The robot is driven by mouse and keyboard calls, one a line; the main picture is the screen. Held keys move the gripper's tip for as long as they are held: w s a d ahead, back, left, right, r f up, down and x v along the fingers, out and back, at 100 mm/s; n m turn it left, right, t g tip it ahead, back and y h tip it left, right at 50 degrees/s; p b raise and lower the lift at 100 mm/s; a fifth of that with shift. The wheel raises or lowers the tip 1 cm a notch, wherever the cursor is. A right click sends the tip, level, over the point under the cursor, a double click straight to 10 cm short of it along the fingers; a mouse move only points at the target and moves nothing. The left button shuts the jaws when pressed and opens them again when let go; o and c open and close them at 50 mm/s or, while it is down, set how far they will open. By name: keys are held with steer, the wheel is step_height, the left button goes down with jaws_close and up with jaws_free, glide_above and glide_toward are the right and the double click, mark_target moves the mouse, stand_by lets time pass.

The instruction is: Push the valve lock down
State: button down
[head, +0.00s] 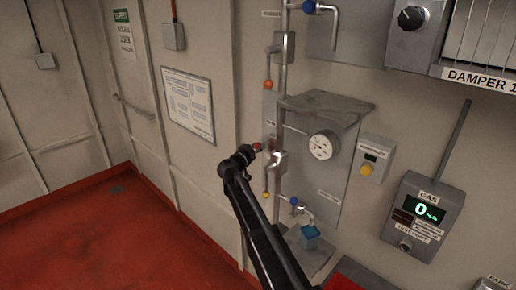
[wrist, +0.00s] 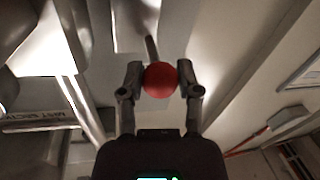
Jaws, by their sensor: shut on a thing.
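A red ball knob (wrist: 160,79) sits on the end of a short grey stem in the wrist view. My gripper (wrist: 160,88) is shut on this knob, with one finger on each side of it. In the head view the gripper (head: 248,153) reaches the red knob (head: 257,147) beside a grey valve body (head: 279,161) on the vertical pipe. My fingers partly hide the knob's sides. I cannot tell which part is the valve lock.
An orange knob (head: 267,86) is above and a yellow knob (head: 266,195) below on the same pipe. A round gauge (head: 323,145) on a grey panel is right of the valve. Open red floor (head: 90,235) lies left.

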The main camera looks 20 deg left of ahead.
step_height(320, 180, down, 2)
steer(key=shift+b, duration=0.65)
steer(key=shift+s+d, duration=0.1)
steer(key=shift+c, duration=1.5)
jaws_free()
steer(key=s+a, duration=0.2)
steer(key=s, duration=0.9)
steer(key=shift+s+a, duration=0.2)
steer(key=shift+s, duration=0.1)
